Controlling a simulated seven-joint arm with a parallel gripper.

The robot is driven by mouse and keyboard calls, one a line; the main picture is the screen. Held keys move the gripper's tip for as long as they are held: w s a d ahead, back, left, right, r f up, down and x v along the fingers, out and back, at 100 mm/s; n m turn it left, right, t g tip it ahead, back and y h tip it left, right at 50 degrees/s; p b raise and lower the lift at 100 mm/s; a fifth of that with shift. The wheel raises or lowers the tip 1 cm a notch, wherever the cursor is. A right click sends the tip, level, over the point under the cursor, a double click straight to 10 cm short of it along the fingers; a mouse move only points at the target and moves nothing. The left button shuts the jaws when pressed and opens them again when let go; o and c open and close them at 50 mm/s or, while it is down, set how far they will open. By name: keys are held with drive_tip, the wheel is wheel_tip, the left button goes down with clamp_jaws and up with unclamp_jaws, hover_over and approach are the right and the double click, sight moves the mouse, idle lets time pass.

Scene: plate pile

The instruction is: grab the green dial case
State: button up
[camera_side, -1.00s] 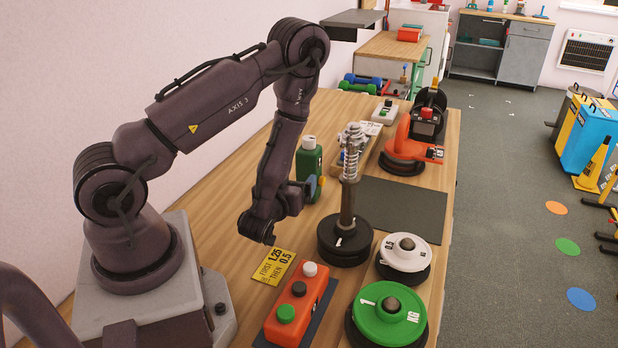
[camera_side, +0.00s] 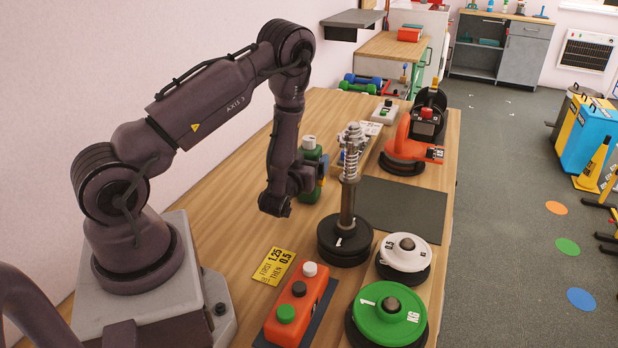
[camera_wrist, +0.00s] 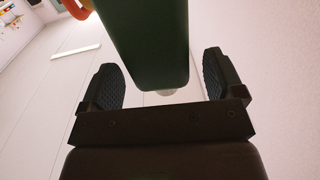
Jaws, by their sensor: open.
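The green dial case (camera_side: 312,160) stands on the wooden table behind my gripper in the side view. Its white top knob shows, and my gripper hides part of its body. In the wrist view the green case (camera_wrist: 150,45) fills the upper middle. Its lower end lies between and just beyond my two black fingers. My gripper (camera_wrist: 165,82) is open, with one finger to each side of the case and a visible gap to both. In the side view my gripper (camera_side: 318,178) is beside the case; I cannot tell whether they touch.
A spring post on black discs (camera_side: 344,240) stands close right of my gripper. A white disc (camera_side: 403,262), a green disc (camera_side: 375,322) and an orange button box (camera_side: 290,315) are nearer the front. A yellow card (camera_side: 273,266) lies flat. A dark mat (camera_side: 420,208) is bare.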

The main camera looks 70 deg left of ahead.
drive_tip(key=shift+x, duration=1.4)
clamp_jaws()
drive_tip(key=shift+r, duration=0.1)
